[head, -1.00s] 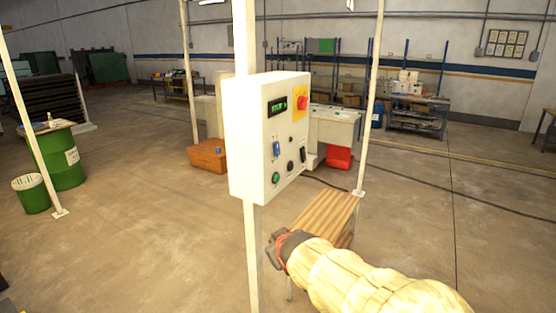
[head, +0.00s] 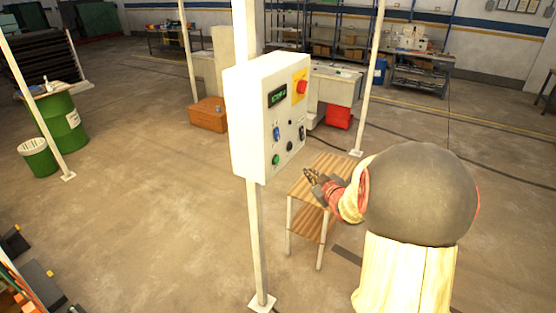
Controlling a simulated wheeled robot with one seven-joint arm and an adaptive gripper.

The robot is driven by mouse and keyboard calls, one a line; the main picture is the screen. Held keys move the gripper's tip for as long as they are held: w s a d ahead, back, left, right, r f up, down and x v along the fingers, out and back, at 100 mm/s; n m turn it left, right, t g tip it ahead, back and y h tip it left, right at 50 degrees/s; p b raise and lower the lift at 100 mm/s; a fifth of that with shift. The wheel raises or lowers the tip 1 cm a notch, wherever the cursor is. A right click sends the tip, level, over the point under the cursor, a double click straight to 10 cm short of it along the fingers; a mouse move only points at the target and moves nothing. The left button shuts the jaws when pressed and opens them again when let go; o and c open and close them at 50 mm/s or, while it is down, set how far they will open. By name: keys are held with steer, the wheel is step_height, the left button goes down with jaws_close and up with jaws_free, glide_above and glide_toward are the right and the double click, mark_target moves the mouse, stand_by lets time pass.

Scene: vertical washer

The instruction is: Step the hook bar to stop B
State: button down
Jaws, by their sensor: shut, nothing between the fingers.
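A white control box (head: 262,118) is fixed to a pale post in the middle of the head view. Its dark display (head: 277,97) shows small green text that I cannot read surely. Below the display are a blue switch (head: 276,133), a green button (head: 276,159) and small dark controls (head: 289,146). A red knob (head: 302,87) sits on a yellow plate at upper right. My gripper (head: 311,176) is shut and empty, to the right of the box's lower edge and apart from it in the picture. I cannot make out a hook bar.
A small wooden table (head: 310,190) with a lower shelf stands behind my gripper. Pale posts rise around the box. An orange box (head: 208,114) and a red bin (head: 339,117) lie further back. Green drums (head: 62,122) stand at left. The floor between is mostly clear.

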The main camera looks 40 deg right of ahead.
mark_target(277, 160)
steer(key=w+a+b, duration=0.3)
steer(key=w, duration=0.5)
steer(key=shift+a, duration=0.15)
steer(key=shift+w+a, duration=0.1)
steer(key=shift+w, duration=0.05)
stand_by(1.4)
steer(key=shift+w+a+b, duration=0.1)
steer(key=shift+w+b, duration=0.2)
steer(key=shift+b, duration=0.2)
steer(key=shift+w+a+r+b, duration=0.1)
steer(key=shift+w+a+b, duration=0.1)
steer(key=shift+w+b, duration=0.25)
stand_by(0.8)
steer(key=shift+s+d+p, duration=0.3)
steer(key=shift+s+d, duration=0.05)
steer(key=shift+s, duration=0.5)
